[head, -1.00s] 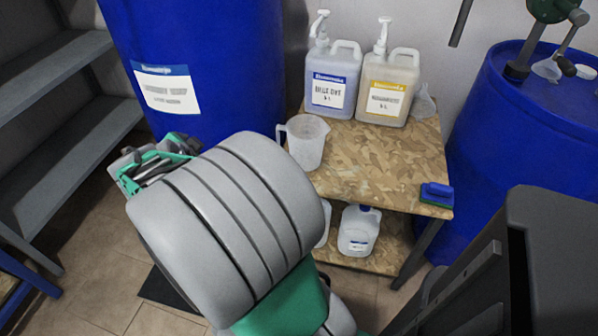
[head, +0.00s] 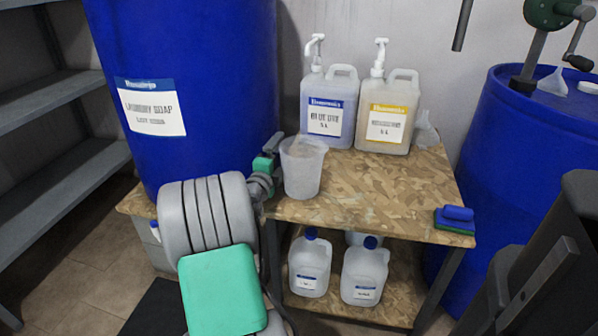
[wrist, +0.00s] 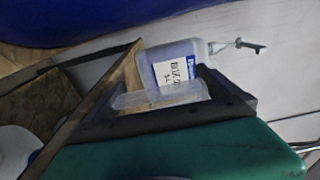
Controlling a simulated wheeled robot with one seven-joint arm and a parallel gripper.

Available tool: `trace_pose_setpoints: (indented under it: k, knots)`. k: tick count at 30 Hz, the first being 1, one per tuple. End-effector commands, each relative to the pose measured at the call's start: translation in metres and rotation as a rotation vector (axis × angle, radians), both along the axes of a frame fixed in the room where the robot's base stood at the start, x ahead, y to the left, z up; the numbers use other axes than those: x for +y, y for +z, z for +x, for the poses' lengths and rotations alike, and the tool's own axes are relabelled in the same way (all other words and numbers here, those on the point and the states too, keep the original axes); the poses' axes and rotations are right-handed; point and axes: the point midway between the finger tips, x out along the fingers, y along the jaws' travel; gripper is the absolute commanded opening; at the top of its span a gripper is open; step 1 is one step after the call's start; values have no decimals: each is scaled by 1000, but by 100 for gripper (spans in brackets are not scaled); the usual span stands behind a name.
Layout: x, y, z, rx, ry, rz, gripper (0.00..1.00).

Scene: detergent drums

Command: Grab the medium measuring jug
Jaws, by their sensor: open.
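The measuring jug (head: 301,170) is a translucent, frosted beaker standing upright at the left part of the wooden table top (head: 380,190). My gripper (head: 273,150) is open at the jug's left side, at about the height of its upper half. My forearm hides part of the gripper in the head view. In the wrist view the jug (wrist: 155,95) shows just ahead of my gripper, in front of the blue-labelled bottle. I cannot tell whether the fingers touch the jug. No other jug for comparing size is clearly visible.
A blue-labelled pump bottle (head: 328,108) and a yellow-labelled one (head: 388,112) stand behind the jug, with a funnel (head: 424,130) beside them. Blue drums (head: 200,60) flank the table. Bottles (head: 310,265) stand on the lower shelf.

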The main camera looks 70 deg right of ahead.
Motion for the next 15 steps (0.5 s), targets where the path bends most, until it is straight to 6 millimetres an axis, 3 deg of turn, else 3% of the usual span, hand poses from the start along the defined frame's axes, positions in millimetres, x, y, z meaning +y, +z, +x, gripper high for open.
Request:
trace_pose_setpoints:
  k: [6,15]
  knots:
    - [-2,0,1,1,1,0,100]
    - [-2,0,1,1,1,1,76]
